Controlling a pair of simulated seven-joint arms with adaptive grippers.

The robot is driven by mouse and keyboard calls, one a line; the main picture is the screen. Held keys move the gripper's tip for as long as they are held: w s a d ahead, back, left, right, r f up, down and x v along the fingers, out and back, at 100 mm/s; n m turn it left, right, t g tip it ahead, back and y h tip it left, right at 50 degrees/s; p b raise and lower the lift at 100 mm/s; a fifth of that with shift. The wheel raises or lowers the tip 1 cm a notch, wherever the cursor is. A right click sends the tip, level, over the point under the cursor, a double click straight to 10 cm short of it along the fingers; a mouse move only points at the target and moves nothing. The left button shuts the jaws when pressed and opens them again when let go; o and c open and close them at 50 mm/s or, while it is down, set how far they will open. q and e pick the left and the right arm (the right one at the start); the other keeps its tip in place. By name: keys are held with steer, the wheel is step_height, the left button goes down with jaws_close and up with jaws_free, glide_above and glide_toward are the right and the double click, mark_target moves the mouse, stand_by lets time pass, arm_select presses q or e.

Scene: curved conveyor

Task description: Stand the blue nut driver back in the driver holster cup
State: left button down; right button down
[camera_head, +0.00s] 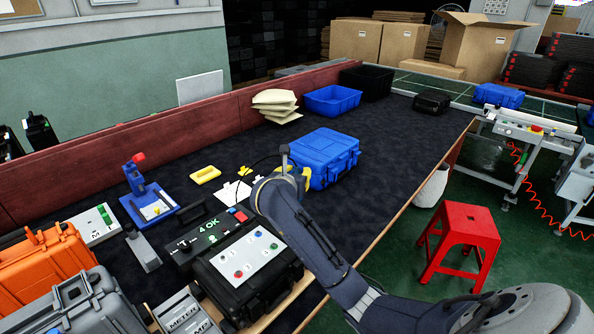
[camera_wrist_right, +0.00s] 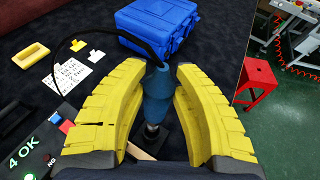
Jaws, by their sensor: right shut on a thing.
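The blue nut driver (camera_wrist_right: 155,96) stands between the yellow fingers of my right gripper (camera_wrist_right: 160,74) in the right wrist view. A black cable runs from its top toward the left. Its lower end is dark with a metallic part, low between the fingers. In the head view my right gripper (camera_head: 295,176) is over the dark bench, just in front of the blue case, and my arm hides most of the driver. I cannot make out the holster cup for certain in either view. My left gripper is not in view.
The blue case (camera_head: 325,157) lies just beyond the gripper. A black box with buttons (camera_head: 250,262) and a "4 OK" display (camera_head: 211,228) sit to the near left. White cards (camera_head: 237,191) and a yellow piece (camera_head: 205,175) lie left.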

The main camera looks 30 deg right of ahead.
steer(key=shift+s+a+f, duration=0.1)
steer(key=shift+s+f, duration=0.05)
steer(key=shift+f, duration=5.25)
steer(key=shift+r, duration=5.4)
